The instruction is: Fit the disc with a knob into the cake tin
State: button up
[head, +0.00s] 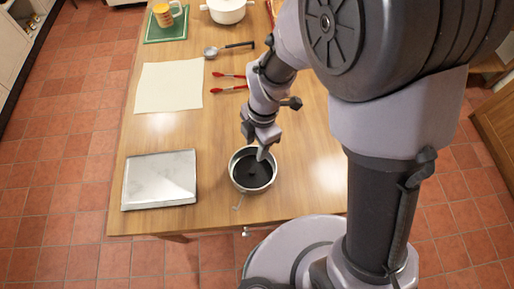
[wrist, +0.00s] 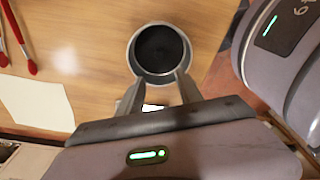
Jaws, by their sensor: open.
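The round silver cake tin (head: 233,177) stands on the table near its front edge; it also shows in the wrist view (wrist: 132,54). A dark round disc (head: 249,176) lies inside the tin and fills nearly all of its opening, also in the wrist view (wrist: 160,50). It looks about level, but its depth and its knob are hard to make out. My gripper (head: 260,152) is over the far side of the tin in the head view. In the wrist view my gripper (wrist: 160,86) has its fingers apart, with nothing seen between them.
A grey-white square slab (head: 160,180) lies left of the tin. A cream cloth (head: 169,87), red-handled utensils (head: 229,88) and a ladle (head: 211,52) lie farther back. A white pot (head: 227,10) and an orange mug (head: 163,15) on a green board stand at the far end.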

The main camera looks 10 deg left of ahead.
jog(key=w+d+r+m+t+y, duration=0.15)
jog(key=d+r+m, duration=0.25)
jog(key=r+m, duration=0.5)
jog(key=s+d+r+m+t, duration=0.2)
jog(key=s+d+r+m, duration=0.2)
jog(key=r+m, duration=0.3)
jog(key=s+d+r+m+t, duration=0.3)
jog(key=s+d+r+m, duration=0.2)
jog(key=m, duration=0.9)
notch_tip(320, 180, up, 2)
jog(key=shift+s+d+r, duration=0.15)
jog(key=shift+s+d, duration=0.15)
jog(key=shift+d, duration=0.65)
